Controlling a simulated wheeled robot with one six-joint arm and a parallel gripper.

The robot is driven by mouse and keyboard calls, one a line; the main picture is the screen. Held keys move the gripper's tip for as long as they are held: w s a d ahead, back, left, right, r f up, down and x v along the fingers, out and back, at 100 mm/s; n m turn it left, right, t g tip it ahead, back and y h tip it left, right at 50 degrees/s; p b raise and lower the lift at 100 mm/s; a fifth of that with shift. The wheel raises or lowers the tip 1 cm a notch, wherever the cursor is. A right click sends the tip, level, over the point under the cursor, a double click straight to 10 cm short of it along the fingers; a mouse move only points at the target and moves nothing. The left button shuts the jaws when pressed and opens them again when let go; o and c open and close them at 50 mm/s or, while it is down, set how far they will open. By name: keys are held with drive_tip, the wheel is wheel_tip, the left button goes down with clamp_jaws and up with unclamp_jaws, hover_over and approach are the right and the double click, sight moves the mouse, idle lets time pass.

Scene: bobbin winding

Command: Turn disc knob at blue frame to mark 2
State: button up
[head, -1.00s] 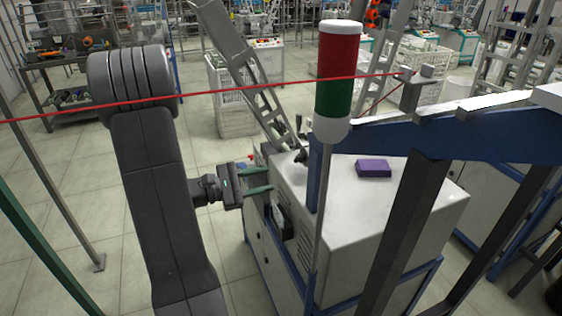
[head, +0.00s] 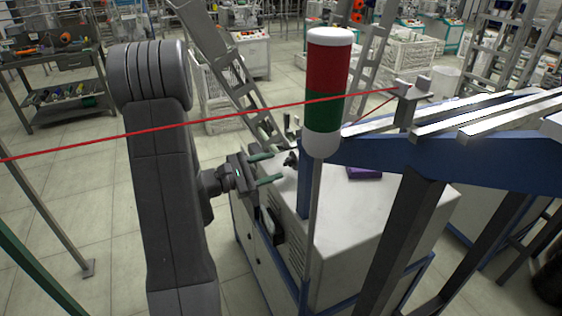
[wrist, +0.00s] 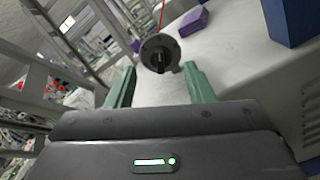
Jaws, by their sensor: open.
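The disc knob (wrist: 160,53) is a dark round disc with a raised bar across its face. In the wrist view it stands ahead of my gripper (wrist: 158,84), between and just beyond the two green fingertips. My gripper is open and empty, with no finger visibly touching the knob. In the head view my gripper (head: 274,168) points right, at the left side of the white machine housing, close to the small dark knob (head: 290,158). The blue frame (head: 304,180) rises just right of the knob. The marks around the disc are too small to read.
A purple box (head: 364,173) lies on top of the white housing (head: 345,225). A red and green signal tower (head: 326,90) stands in front of the blue frame. A red thread (head: 200,118) crosses above my gripper. Open floor lies to the left.

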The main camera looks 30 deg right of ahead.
sight(284, 163)
drive_tip(key=shift+s+d+p, duration=0.2)
drive_tip(key=shift+d+p, duration=0.1)
drive_tip(key=shift+d, duration=1.55)
drive_tip(key=c, duration=1)
